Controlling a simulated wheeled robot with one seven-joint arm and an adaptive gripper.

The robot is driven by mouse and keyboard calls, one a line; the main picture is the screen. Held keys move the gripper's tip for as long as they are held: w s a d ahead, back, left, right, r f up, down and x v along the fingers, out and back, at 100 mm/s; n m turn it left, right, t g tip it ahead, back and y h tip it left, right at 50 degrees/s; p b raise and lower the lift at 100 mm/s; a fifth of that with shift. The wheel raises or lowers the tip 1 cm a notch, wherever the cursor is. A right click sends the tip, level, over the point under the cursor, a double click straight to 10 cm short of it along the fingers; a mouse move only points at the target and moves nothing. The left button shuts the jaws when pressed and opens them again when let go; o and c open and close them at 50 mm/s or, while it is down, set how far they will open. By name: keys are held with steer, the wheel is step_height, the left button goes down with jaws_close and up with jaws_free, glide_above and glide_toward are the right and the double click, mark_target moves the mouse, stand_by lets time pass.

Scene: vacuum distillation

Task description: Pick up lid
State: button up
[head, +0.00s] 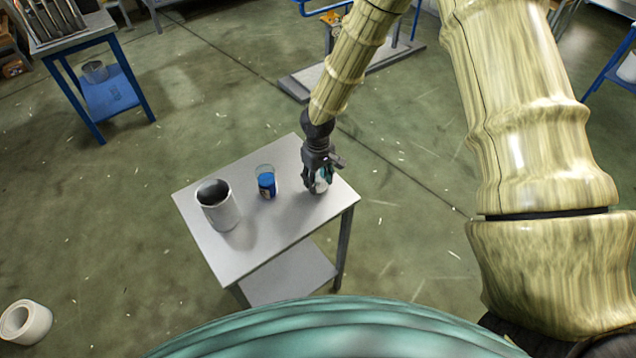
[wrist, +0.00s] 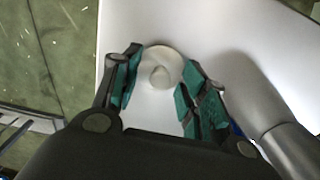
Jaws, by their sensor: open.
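The lid (wrist: 161,72) is a round, pale disc with a raised knob, lying on the white tabletop in the wrist view. My gripper (wrist: 158,88) is open, with one teal-padded finger on either side of the lid; I cannot tell whether the pads touch it. In the head view my gripper (head: 319,184) points down at the right side of the small table (head: 262,248). There the fingers mostly hide the lid, and only a pale bit shows between them.
A grey-white cylindrical pot (head: 219,210) with a dark inside stands at the table's left. A clear container with a blue part (head: 266,184) stands between the pot and my gripper. A blue-framed bench (head: 75,50) is at the far left. A white ring-shaped object (head: 25,322) lies on the floor.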

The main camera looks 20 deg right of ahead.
jaws_close()
steer(key=shift+r, duration=0.1)
stand_by(0.5)
